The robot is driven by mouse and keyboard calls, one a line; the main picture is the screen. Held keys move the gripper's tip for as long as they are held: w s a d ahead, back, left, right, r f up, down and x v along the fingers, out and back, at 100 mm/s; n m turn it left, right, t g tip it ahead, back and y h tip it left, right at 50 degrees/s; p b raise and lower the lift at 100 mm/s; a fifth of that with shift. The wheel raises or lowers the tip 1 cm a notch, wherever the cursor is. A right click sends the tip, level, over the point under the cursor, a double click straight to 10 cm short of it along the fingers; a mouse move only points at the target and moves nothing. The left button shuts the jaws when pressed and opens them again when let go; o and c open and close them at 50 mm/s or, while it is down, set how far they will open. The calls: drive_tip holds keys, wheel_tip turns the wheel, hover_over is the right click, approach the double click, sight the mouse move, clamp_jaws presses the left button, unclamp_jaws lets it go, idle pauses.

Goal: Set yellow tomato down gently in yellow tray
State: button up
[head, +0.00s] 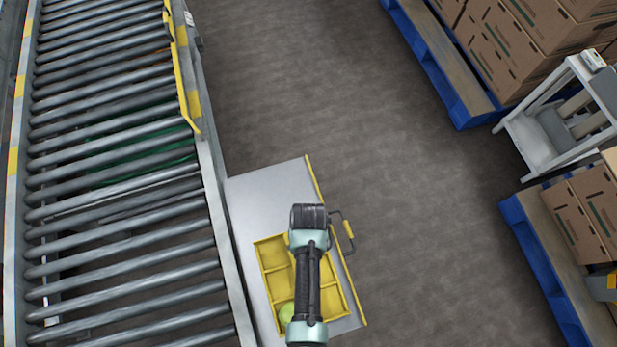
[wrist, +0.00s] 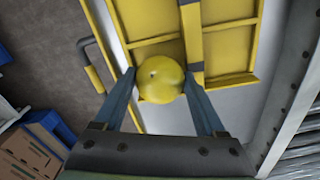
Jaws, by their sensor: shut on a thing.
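A yellow tomato (wrist: 160,78) sits between the two fingers of my gripper (wrist: 159,84) in the wrist view, which is shut on it. The yellow tray (wrist: 251,46) lies behind the tomato in that view, split into compartments by dividers. The tomato overlaps the tray's edge and a compartment there; its height above the tray cannot be told. In the head view the tray (head: 264,243) lies on a grey surface, partly covered by my arm. My fingers and the yellow tomato are hidden there. A greenish tomato (head: 287,313) sits in a near left compartment.
The grey tabletop (head: 268,189) with yellow edging holds the tray. A roller conveyor (head: 120,200) runs along its left. A handle (head: 347,229) sticks out at its right. Blue pallets (head: 440,70) with brown cartons (head: 515,50) stand farther right. Open floor (head: 420,220) lies between.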

drive_tip(key=shift+s+f, duration=0.1)
drive_tip(key=shift+f, duration=0.1)
drive_tip(key=o, duration=0.9)
drive_tip(key=shift+s, duration=0.1)
drive_tip(key=shift+c, duration=1.2)
drive_tip(key=shift+s, duration=0.1)
drive_tip(key=r+p, duration=0.7)
drive_tip(key=shift+w+r+p, duration=0.15)
drive_tip(key=shift+w+p, duration=0.15)
